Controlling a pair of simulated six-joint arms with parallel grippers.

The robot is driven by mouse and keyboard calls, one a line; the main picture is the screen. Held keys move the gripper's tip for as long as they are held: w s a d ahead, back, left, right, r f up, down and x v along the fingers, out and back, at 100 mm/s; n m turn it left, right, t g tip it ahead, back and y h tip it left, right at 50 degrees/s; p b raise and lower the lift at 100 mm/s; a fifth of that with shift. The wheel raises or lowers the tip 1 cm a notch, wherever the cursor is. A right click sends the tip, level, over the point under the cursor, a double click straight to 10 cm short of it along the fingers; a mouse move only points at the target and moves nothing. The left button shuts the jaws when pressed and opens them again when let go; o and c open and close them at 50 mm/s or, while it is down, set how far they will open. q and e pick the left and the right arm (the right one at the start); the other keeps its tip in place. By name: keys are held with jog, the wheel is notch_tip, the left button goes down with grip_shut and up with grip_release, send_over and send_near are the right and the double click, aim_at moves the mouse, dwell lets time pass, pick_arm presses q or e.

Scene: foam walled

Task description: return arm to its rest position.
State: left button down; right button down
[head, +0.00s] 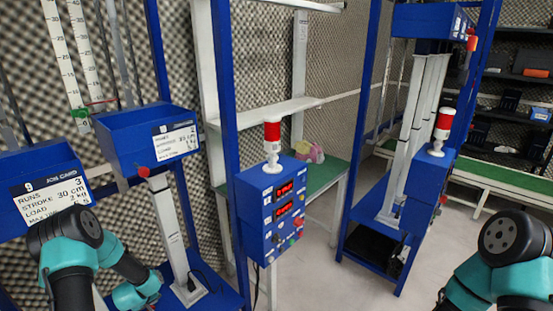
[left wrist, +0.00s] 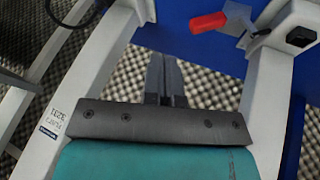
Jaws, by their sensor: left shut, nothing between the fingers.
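My left arm shows at the bottom left of the head view, teal and black, in front of the blue rig with the job cards. Its gripper cannot be made out there. In the left wrist view my left gripper (left wrist: 166,80) has its two dark fingers together, shut with nothing between them. It points between two pale posts, with patterned foam wall and a blue surface beyond. My right arm shows only as a teal and black joint at the bottom right of the head view. Its gripper is out of the picture.
A blue control box (head: 272,212) with red displays stands on a post at the centre. A job card (head: 175,143) is on a blue rig box at left. A second blue rig (head: 372,250) stands at right. A red piece (left wrist: 208,22) is near the left wrist. Grey floor (head: 320,275) is open between rigs.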

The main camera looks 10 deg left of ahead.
pick_arm(q)
jog(key=s+d+m+h, duration=0.1)
jog(key=d+m+h, duration=0.1)
jog(key=d, duration=1.2)
jog(key=s+d+r+m+g+h, duration=0.1)
jog(key=s+d+m+g, duration=0.1)
jog(key=s+d, duration=0.5)
jog(key=s+d+r+m+g+h, duration=0.2)
jog(key=s+d, duration=0.6)
jog(key=d, duration=0.8)
jog(key=shift+s+r+m+g, duration=0.25)
jog(key=shift+m+g, duration=0.25)
jog(key=shift+m, duration=0.5)
